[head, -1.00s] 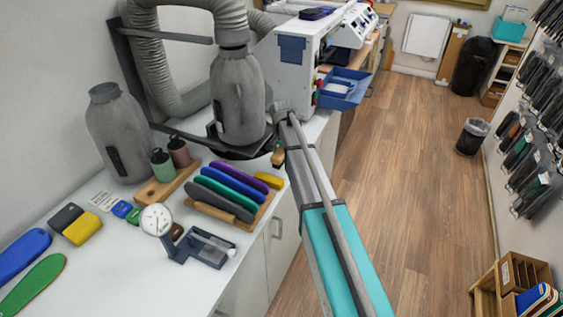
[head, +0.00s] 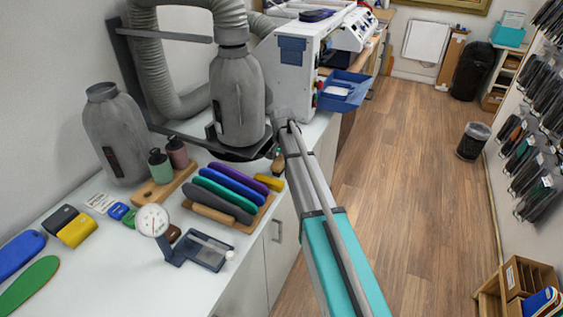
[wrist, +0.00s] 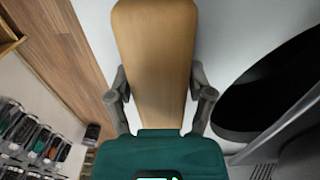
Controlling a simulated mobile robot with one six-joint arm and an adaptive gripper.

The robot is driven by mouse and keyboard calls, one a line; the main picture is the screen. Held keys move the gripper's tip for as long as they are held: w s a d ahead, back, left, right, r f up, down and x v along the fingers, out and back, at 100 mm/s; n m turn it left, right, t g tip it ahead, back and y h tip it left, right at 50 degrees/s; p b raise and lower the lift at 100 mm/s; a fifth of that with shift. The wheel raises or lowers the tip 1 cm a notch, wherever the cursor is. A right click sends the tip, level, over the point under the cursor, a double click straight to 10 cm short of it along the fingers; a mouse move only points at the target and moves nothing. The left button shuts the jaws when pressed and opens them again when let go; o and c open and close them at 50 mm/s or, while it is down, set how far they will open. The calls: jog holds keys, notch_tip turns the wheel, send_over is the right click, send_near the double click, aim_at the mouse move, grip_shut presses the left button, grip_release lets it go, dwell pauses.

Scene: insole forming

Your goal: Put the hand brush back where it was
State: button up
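The hand brush (wrist: 157,55) shows in the wrist view as a long tan wooden piece, wider at the far end. My gripper (wrist: 160,98) has one finger against each side of it and is shut on it. The bristles are not visible. In the head view a small bit of tan wood (head: 278,160) shows beside my arm's far end, near the front edge of the white counter (head: 110,270). My gripper is mostly hidden behind my arm there.
A grey bottle-shaped vessel (head: 238,95) on a dark bracket stands just left of my arm's end. A rack of coloured insole-like pieces (head: 235,185) and a dial gauge (head: 152,220) lie nearer on the counter. A white machine (head: 300,65) stands behind.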

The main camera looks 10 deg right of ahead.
jog(key=shift+o, duration=0.8)
jog(key=shift+r, duration=0.2)
notch_tip(320, 180, up, 12)
jog(key=p, duration=1.2)
dwell(0.4)
jog(key=s+n, duration=0.7)
jog(key=s, duration=2.2)
jog(key=shift+s+a, duration=0.15)
jog(key=shift+s, duration=0.05)
